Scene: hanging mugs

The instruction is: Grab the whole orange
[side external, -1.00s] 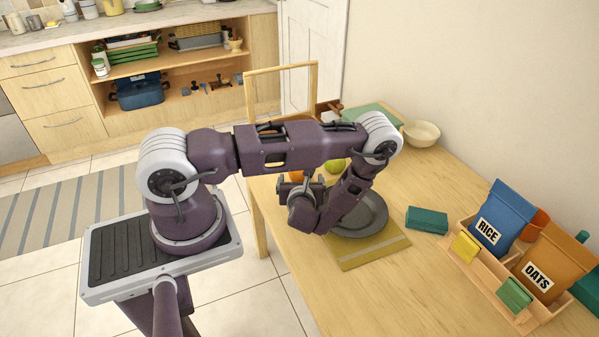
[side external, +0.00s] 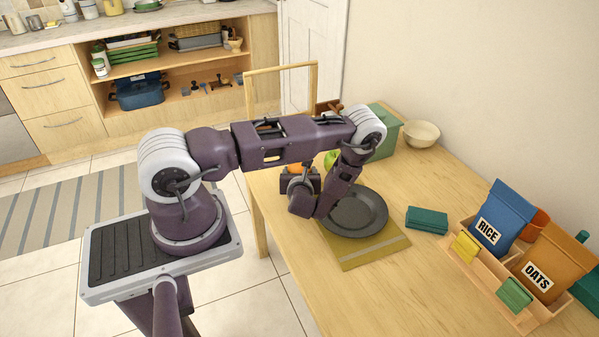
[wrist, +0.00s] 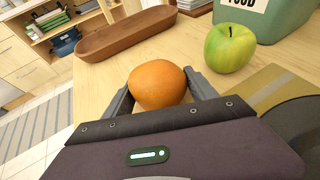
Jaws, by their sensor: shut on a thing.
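A whole orange (wrist: 158,84) sits between the two fingers of my gripper (wrist: 160,92) in the wrist view. The fingers are shut on its sides. In the side external view the orange (side external: 296,168) is mostly hidden behind my gripper (side external: 304,178), with only its top showing. I cannot tell whether the orange touches the table or is lifted.
A green apple (wrist: 230,47) is right of the orange, before a green bin (wrist: 285,20). A long brown wooden tray (wrist: 125,33) lies behind. A dark plate (side external: 357,211) sits on a yellow mat (side external: 372,252). A teal cloth (side external: 427,219) lies right of the plate.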

